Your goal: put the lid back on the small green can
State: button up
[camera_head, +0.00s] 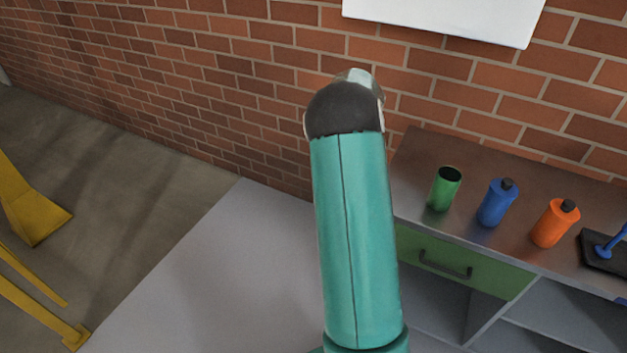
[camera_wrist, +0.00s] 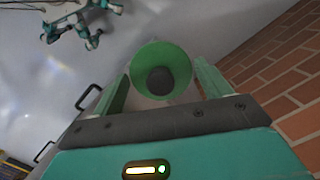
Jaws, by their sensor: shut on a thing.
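The small green can (camera_head: 444,189) stands upright on the dark counter in the head view, with its dark top showing open. My gripper (camera_wrist: 162,82) shows in the wrist view, its two green fingers on either side of a round green lid with a dark round knob (camera_wrist: 160,70). It is shut on the lid. How the fingers touch the lid is not clear. In the head view my teal arm hides the gripper and the lid. The can does not show clearly in the wrist view.
A blue bottle (camera_head: 496,204) and an orange bottle (camera_head: 554,223) stand to the right of the can on the counter (camera_head: 425,150). A black base with a blue part (camera_head: 606,249) is farther right. A brick wall (camera_head: 240,80) rises behind; a green drawer (camera_head: 462,262) is below.

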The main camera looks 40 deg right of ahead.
jog(key=s+d+r+m+t, duration=0.1)
jog(key=s+d+r+m, duration=0.5)
jog(key=s+d, duration=0.35)
jog(key=s+d+r+m, duration=0.5)
jog(key=s+d+m, duration=0.1)
jog(key=s+d, duration=0.35)
notch_tip(320, 180, down, 6)
jog(key=s, duration=0.1)
jog(key=shift+a+f+h, duration=0.15)
jog(key=shift+a+h, duration=0.05)
jog(key=shift+h, duration=0.2)
jog(key=shift+f, duration=0.15)
dwell(1.1)
jog(key=o, duration=1)
